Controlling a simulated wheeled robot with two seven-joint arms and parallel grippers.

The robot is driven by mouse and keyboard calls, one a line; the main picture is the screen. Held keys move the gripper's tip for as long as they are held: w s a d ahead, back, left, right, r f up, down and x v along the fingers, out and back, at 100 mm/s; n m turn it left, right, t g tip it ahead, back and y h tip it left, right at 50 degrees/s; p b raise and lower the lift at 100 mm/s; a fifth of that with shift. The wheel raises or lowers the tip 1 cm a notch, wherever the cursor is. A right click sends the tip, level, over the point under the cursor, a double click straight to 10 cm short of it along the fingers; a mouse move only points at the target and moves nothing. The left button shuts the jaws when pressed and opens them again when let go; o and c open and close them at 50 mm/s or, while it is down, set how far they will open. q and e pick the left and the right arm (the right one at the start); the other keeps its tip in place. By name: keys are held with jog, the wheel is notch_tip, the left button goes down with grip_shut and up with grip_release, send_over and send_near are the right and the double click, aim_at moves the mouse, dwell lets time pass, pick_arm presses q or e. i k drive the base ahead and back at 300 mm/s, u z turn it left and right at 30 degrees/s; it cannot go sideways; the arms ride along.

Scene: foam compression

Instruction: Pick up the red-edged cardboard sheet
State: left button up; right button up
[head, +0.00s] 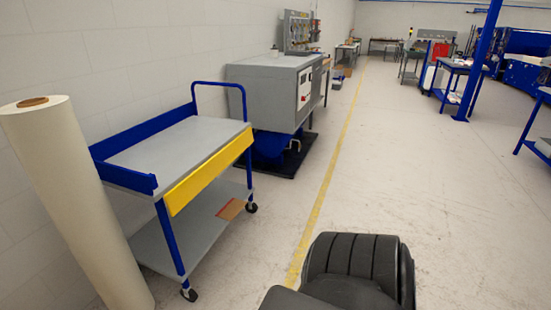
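A small flat brown piece with a reddish edge (231,208), which looks like the cardboard sheet, lies at the right end of the lower shelf of a blue and grey cart (160,241). It is partly hidden under the cart's upper shelf and is too small to make out in detail. Neither my left nor my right gripper is in view.
A tall cream roll (72,205) leans at the cart's left. A yellow panel (205,176) runs along the cart's upper front edge. A grey machine (275,92) stands behind the cart. The floor (420,190) right of the yellow line is mostly clear.

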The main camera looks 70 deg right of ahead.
aim_at(232, 208)
jog(key=z, duration=2.15)
jog(key=k, duration=0.55)
jog(key=z, duration=0.85)
jog(key=i, duration=5.1)
jog(key=u, duration=0.6)
jog(key=i, duration=1.25)
jog(key=u, duration=1.85)
jog(key=i, duration=1.1)
jog(key=u, duration=1)
